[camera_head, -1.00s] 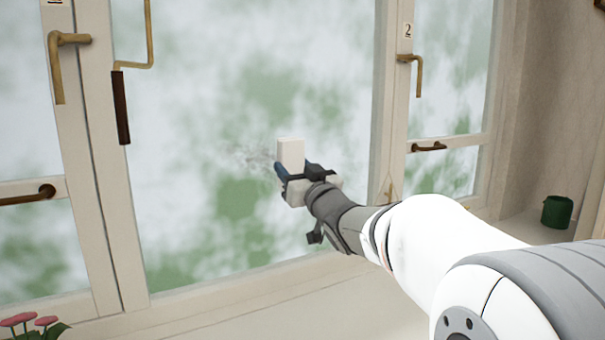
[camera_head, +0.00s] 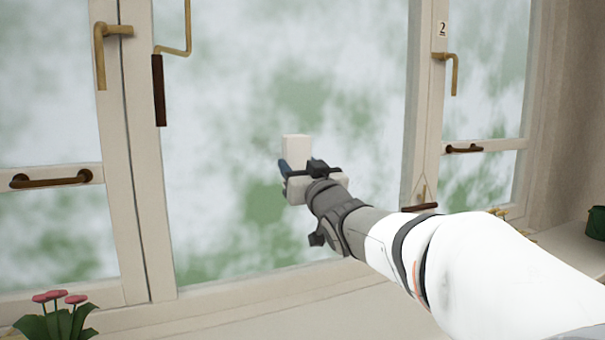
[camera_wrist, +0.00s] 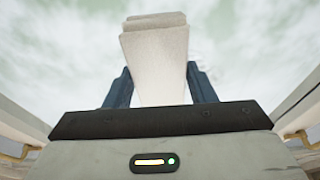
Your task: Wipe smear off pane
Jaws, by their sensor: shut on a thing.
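The pane (camera_head: 230,120) is the large middle glass of the window, with a cloudy white and green view through it. My gripper (camera_head: 290,170) is shut on a white block-shaped wiper (camera_head: 296,149) and holds it upright in front of the pane. I cannot tell whether the block touches the glass. In the wrist view the block (camera_wrist: 155,60) stands between the blue fingers and leans slightly left. No clear smear shows in the head view; the block covers part of the glass. Faint grey marks may show right of the block in the wrist view, too weak to be sure.
A brown-handled crank (camera_head: 159,90) hangs at the pane's left frame. Brass latches (camera_head: 104,50) sit on the frames. Pink flowers (camera_head: 60,312) stand at lower left, and a green pot (camera_head: 596,222) stands on the sill (camera_head: 330,318) at right.

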